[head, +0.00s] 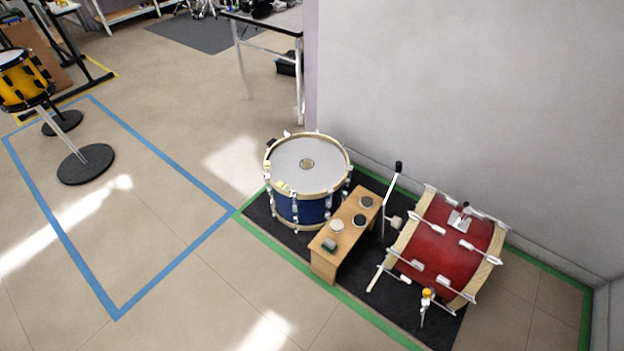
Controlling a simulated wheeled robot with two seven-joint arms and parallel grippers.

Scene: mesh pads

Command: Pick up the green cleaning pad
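The green cleaning pad (329,244) is small and lies on the near left end of a narrow wooden bench (325,262). A pale round pad (337,225) and two dark round pads (359,220) (366,201) lie farther along the same bench top. Neither of my grippers shows in the head view.
A blue drum (306,165) stands left of the bench and a red drum (447,245) lies on its side to the right, both on a dark mat edged with green tape (290,262). A wall is behind. Open tiled floor (220,300) lies front left.

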